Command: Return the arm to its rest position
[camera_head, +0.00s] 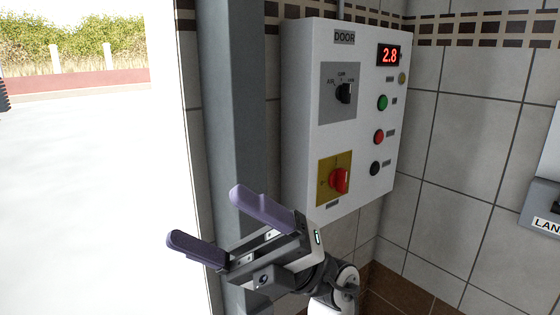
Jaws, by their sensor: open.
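My gripper (215,222) is in the lower middle of the head view, with its two purple-grey fingers spread apart and pointing left. Nothing is between the fingers. The gripper is in front of a grey vertical post and below and left of a white control box labelled DOOR (325,205). Part of my arm shows at the bottom and leaves the frame there.
The DOOR box has a red rotary switch (339,180), a black selector knob (345,93), several buttons and a display (389,55) reading 2.8. A grey post (232,100) stands left of it. A bright opening (90,200) is at left. A tiled wall (455,130) is at right.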

